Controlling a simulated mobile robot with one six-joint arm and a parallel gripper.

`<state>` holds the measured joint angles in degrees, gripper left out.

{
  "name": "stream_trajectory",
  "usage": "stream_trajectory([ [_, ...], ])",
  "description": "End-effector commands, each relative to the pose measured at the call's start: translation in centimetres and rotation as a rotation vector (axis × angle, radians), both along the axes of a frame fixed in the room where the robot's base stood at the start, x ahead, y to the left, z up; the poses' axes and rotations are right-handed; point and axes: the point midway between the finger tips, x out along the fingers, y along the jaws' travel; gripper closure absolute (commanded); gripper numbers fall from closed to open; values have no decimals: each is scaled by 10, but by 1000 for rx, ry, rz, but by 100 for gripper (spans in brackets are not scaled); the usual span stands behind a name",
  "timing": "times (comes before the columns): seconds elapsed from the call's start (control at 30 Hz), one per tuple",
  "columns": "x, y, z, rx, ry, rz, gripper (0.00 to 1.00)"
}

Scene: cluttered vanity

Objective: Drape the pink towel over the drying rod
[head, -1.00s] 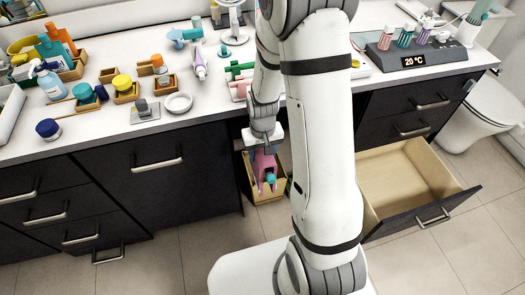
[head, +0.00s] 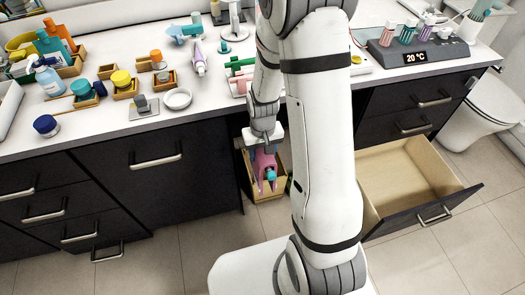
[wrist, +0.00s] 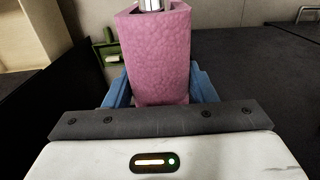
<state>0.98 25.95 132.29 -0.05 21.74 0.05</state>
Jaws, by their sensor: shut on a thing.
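The pink towel (wrist: 160,55) stands between the two blue fingers of my gripper (wrist: 160,88) in the wrist view, folded with its sides bent up. My gripper is shut on it. A shiny metal cylinder end (wrist: 150,5) shows at the top, in the towel's fold; I cannot tell if it is part of the drying rod. In the head view the towel (head: 260,162) hangs below my wrist in front of the dark cabinet, with small teal-blue parts beside it. The rest of the rod cannot be made out.
A wooden bin (head: 270,191) sits below and behind the towel, in a gap of the cabinet. An open wooden drawer (head: 405,180) juts out at right. The countertop (head: 215,105) is crowded with bottles and small boxes. Floor tiles at the lower left are clear.

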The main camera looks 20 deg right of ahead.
Motion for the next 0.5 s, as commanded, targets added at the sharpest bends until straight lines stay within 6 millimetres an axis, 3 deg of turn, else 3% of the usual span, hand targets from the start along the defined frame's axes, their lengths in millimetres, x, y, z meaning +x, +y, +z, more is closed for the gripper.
stream_trajectory([
  [0.3,0,0,0,0,0,0,25],
  [0.5,0,0,0,0,0,-1,24],
])
